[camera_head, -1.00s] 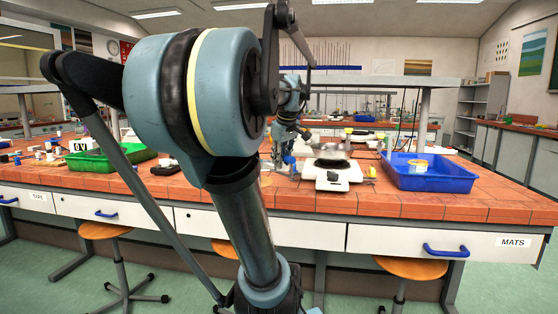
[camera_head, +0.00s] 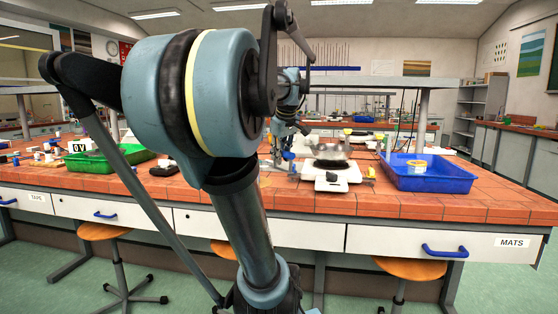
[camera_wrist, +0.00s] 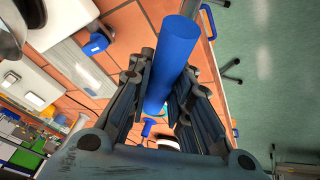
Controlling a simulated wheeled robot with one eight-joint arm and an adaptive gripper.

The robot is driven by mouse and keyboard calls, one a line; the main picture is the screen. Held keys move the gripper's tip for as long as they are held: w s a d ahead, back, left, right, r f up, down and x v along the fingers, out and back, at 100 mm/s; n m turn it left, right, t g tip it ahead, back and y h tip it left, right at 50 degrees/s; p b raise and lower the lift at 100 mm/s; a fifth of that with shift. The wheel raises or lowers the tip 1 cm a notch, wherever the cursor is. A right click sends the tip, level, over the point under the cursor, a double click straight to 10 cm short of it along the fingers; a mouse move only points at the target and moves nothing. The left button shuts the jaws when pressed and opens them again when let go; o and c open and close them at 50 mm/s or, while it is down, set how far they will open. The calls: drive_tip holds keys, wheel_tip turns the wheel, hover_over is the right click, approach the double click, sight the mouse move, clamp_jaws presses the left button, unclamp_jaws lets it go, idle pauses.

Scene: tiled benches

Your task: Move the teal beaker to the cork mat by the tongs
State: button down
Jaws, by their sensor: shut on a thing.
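My gripper (camera_wrist: 162,85) is shut on a blue cylinder (camera_wrist: 178,45), which stands out between the two fingers in the wrist view. It looks plain blue rather than teal, and I cannot tell whether it is the teal beaker. In the head view my gripper is small and partly hidden behind my arm, over the tiled bench near a white balance. I cannot make out the cork mat or the tongs in either view.
The white balance (camera_head: 330,178) with a dark plate stands on the tiled bench (camera_head: 440,205). A blue tray (camera_head: 430,183) holding a round tub is to its right. A green tray (camera_head: 95,168) is at the left. The wrist view shows green floor (camera_wrist: 275,90) beyond the bench edge.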

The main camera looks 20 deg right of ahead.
drive_tip(key=shift+r, duration=3.65)
drive_tip(key=shift+f, duration=3.7)
drive_tip(key=shift+r, duration=0.15)
wheel_tip(320, 180, up, 7)
drive_tip(key=shift+f, duration=0.1)
wheel_tip(320, 180, down, 9)
drive_tip(key=shift+r, duration=0.1)
drive_tip(key=shift+w+a, duration=0.25)
drive_tip(key=shift+w, duration=0.7)
drive_tip(key=shift+w+a, duration=0.2)
drive_tip(key=shift+w, duration=0.3)
